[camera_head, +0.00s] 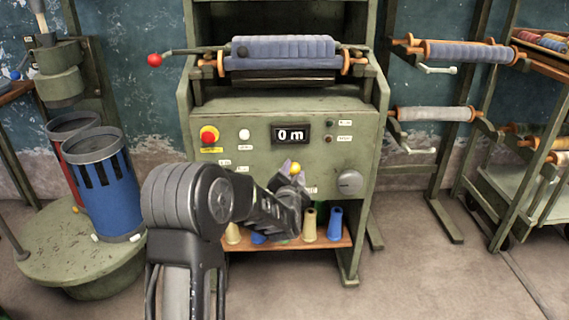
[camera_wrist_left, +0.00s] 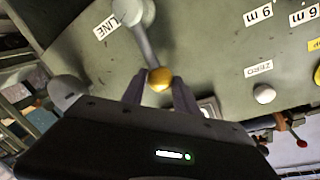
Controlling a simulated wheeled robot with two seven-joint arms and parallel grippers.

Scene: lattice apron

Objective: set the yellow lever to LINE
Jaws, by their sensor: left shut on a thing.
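The yellow lever shows its round yellow knob (camera_head: 295,168) in the head view, low on the front of the green machine panel (camera_head: 225,178). In the left wrist view the yellow knob (camera_wrist_left: 160,80) sits at the end of a grey shaft that runs up to a round pivot at the top edge. The LINE label (camera_wrist_left: 106,26) is on the panel beside the pivot. My left gripper (camera_head: 293,175) is shut on the knob, one finger on each side, also in the left wrist view (camera_wrist_left: 159,88). The gripper hides the shaft in the head view. My right gripper is out of view.
The panel carries a red stop button (camera_head: 209,135), a "0 m" display (camera_head: 291,134) and a grey dial (camera_head: 349,183). A shelf with several thread cones (camera_head: 335,222) is below. A blue drum (camera_head: 106,190) stands left; racks stand right.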

